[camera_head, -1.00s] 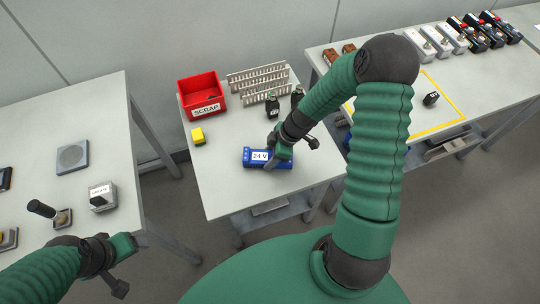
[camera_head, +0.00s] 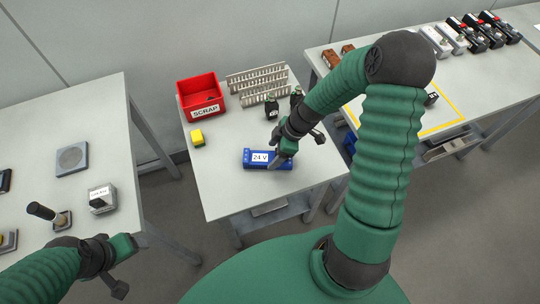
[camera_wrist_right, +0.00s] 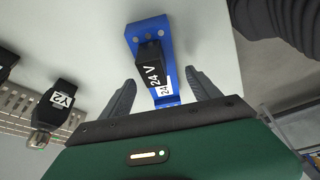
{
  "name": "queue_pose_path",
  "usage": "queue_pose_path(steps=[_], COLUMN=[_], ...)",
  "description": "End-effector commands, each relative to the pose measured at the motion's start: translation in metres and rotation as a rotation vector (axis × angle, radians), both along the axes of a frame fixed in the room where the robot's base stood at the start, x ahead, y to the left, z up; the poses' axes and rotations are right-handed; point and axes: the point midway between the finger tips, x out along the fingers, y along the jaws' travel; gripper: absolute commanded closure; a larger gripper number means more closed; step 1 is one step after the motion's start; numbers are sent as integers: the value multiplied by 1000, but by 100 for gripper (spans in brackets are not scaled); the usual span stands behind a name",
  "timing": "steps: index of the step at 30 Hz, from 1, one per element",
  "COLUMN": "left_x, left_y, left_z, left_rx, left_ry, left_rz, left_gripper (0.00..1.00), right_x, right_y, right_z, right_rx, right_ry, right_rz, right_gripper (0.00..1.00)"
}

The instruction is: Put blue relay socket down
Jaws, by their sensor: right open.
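The blue relay socket (camera_head: 254,158) lies on the middle table near its front edge, with a white "24 V" label on it. In the right wrist view, the blue socket (camera_wrist_right: 176,53) carries a black block (camera_wrist_right: 150,66) with "24 V" lettering. My right gripper (camera_head: 283,154) is at the right part of the socket; in the wrist view its open fingers (camera_wrist_right: 159,92) are spread either side of the socket's near end, with gaps. Whether its fingertips are above or level with the socket is unclear. My left gripper (camera_head: 122,270) hangs at the lower left, away from the socket; its jaw opening is unclear.
The table's front-left area is clear. The left table (camera_head: 50,120) and the right table (camera_head: 460,90) hold other parts.

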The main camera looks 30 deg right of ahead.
Motion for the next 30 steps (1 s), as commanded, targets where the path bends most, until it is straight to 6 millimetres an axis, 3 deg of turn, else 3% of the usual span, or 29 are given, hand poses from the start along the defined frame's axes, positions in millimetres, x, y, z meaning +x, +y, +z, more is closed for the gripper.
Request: queue_pose_path(steps=[1,6,13,17,24,30], left_x=[0,0,0,0,0,0], left_y=[0,0,0,0,0,0], left_z=[3,6,8,8,8,8], left_rx=[0,0,0,0,0,0], left_ry=[0,0,0,0,0,0], left_rz=[0,0,0,0,0,0], left_gripper=[29,29,29,29,29,29], right_x=[-2,-12,-19,-31,-67,-82], right_y=[-6,-19,-22,3,64,88], right_z=[15,54,76,79,100,110], right_rx=[-6,-4,-7,-54,-145,-87], right_ry=[-4,-3,13,103,171,146], right_rz=[-4,-2,-13,-135,-648,-908], right_gripper=[29,29,29,29,29,29])
